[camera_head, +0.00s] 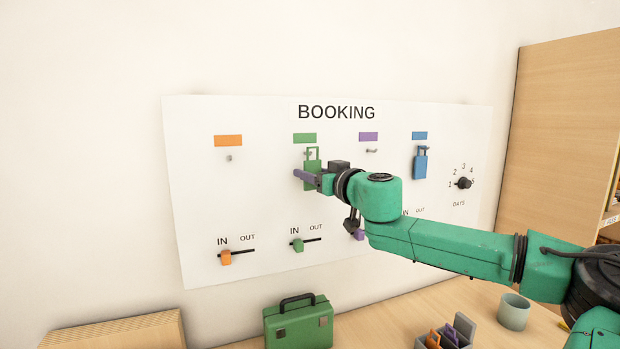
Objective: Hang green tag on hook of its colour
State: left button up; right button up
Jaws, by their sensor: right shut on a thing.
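The green tag (312,168) is at the board, just below the green label (305,138). My right gripper (308,178), on the green arm from the right, is shut on the tag's lower part. The tag's top loop is at the height of the green hook (309,152); I cannot tell whether the loop is around the hook. The gripper hides part of the tag. My left gripper is not in view.
The white BOOKING board (200,190) has an empty hook (229,158) under the orange label and one (371,151) under the purple label. A blue tag (420,164) hangs under the blue label. A green case (298,324), a grey organiser (464,328) and a cup (513,312) stand below.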

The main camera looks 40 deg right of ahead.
jog(key=s+b, duration=0.1)
jog(key=s+a+b, duration=0.1)
jog(key=s, duration=0.1)
jog(key=s+b, duration=0.1)
jog(key=s, duration=0.1)
jog(key=shift+s+a, duration=0.1)
jog(key=shift+a, duration=0.25)
jog(key=shift+f, duration=0.1)
